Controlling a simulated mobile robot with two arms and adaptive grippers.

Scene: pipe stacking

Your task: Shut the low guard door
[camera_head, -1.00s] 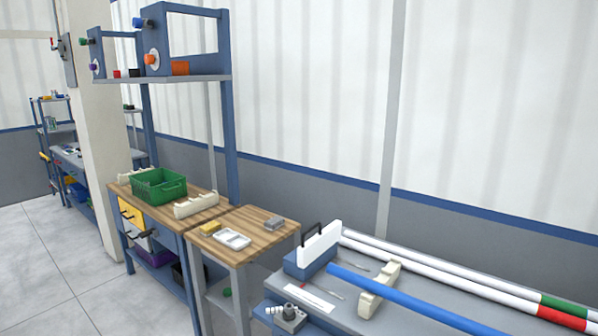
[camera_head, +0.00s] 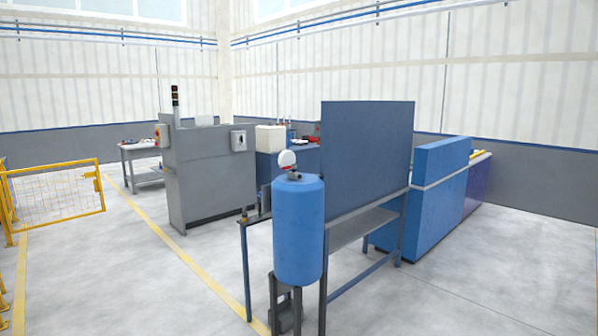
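A low yellow-framed guard door with wire mesh (camera_head: 55,194) stands at the left of the head view. A yellow latch or handle piece (camera_head: 93,182) sits near the upper part of its right edge. Its left side meets a yellow post near the picture's left edge. I cannot tell for sure how far the door stands open. Neither of my grippers is in view.
A yellow floor line (camera_head: 185,262) runs past the door. A grey cabinet (camera_head: 208,172) with a signal light stands beyond it. A blue tank (camera_head: 298,230) and a blue panel (camera_head: 368,150) stand nearer, right of centre. Floor between door and tank is clear.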

